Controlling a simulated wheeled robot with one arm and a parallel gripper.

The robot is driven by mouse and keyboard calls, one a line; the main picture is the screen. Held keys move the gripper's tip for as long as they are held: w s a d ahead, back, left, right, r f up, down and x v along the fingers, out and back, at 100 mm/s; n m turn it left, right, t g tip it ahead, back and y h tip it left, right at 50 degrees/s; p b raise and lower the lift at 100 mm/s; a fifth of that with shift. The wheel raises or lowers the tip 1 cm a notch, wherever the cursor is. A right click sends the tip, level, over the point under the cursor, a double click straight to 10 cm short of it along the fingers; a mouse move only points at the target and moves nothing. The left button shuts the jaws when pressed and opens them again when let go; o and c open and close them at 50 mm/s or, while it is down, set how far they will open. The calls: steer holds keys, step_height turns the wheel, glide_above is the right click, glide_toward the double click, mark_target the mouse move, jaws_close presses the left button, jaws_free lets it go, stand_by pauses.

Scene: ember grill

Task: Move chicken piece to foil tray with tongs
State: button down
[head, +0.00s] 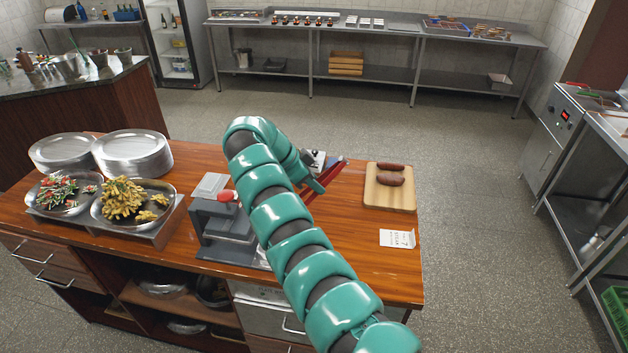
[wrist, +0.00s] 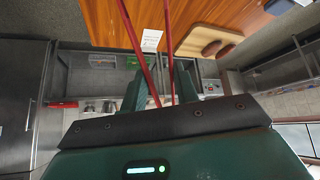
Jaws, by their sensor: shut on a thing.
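My gripper (head: 318,182) is shut on the red tongs (head: 332,173), above the wooden counter. In the wrist view, the two red arms of the tongs (wrist: 131,38) run up from between the teal fingers of my gripper (wrist: 160,88), spread apart; their tips are out of frame. I cannot make out a chicken piece or a foil tray for certain in either view. My arm hides part of the counter. Two brown sausage-like pieces (head: 390,180) lie on a wooden board (head: 399,202), right of the tongs.
A grey device (head: 222,222) stands left of my arm. Plate stacks (head: 133,150) and metal dishes of vegetables (head: 118,216) fill the counter's left side. A white card (head: 397,238) lies below the board. A steel table (head: 377,34) stands at the back; open floor (head: 470,160) lies between.

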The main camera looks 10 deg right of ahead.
step_height(320, 180, down, 8)
steer(key=shift+f, duration=0.2)
stand_by(0.5)
steer(key=shift+s, duration=0.1)
steer(key=c, duration=1.5)
jaws_free()
steer(key=shift+c, duration=0.2)
step_height(320, 180, up, 10)
steer(key=shift+p, duration=0.3)
